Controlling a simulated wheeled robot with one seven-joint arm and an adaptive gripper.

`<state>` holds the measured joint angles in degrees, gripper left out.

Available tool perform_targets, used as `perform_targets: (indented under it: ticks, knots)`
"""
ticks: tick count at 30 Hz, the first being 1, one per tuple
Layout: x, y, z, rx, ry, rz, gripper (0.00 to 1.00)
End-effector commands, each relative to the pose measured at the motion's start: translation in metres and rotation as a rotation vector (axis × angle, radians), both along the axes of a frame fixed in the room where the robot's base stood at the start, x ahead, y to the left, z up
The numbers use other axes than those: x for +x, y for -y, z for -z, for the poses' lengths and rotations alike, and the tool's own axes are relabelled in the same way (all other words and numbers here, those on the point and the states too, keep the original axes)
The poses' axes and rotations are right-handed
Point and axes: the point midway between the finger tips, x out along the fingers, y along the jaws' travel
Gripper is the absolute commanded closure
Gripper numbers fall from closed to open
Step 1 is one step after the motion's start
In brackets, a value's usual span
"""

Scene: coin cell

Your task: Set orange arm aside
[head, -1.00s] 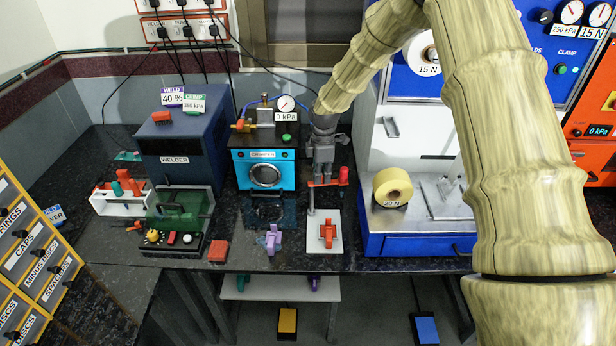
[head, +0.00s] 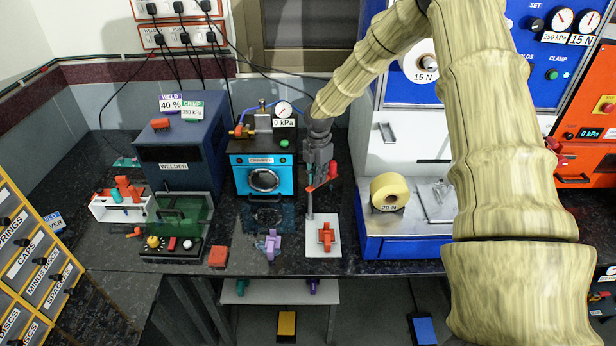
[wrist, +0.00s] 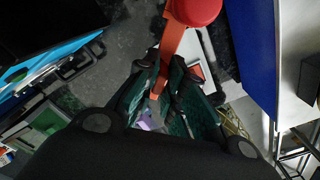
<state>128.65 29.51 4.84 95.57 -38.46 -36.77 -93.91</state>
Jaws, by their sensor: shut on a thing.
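The orange arm (head: 323,181) has a red knob (head: 333,168) at its outer end. In the head view the arm points to the back right. My gripper (head: 314,180) is closed around it near the post. In the wrist view the orange arm (wrist: 172,52) runs between the dark green finger pads of my gripper (wrist: 168,92), with the red knob (wrist: 193,10) at the top edge. My fingers hide part of the arm.
An orange clip (head: 326,238) is on the white plate. A lilac clip (head: 272,243) stands to its left.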

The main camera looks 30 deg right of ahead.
Motion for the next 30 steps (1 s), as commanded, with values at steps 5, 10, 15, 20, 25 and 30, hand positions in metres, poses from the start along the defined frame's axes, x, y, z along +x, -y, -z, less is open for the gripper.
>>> perform_targets:
  ticks: [5,10,15,20,25,30]
  knots:
    - [-0.0021,0.004,0.0,0.0,0.0,-0.011,1.0]
    - [-0.002,0.0042,0.0,-0.001,0.0,-0.012,1.0]
    - [-0.0018,0.0041,-0.0001,-0.001,0.0,-0.012,0.85]
    - [-0.0017,0.004,-0.0002,-0.001,0.001,-0.011,0.68]
    - [-0.0017,0.004,-0.0001,-0.001,0.001,-0.01,0.68]
    - [-0.0013,0.004,-0.0043,0.0,0.002,-0.01,0.68]
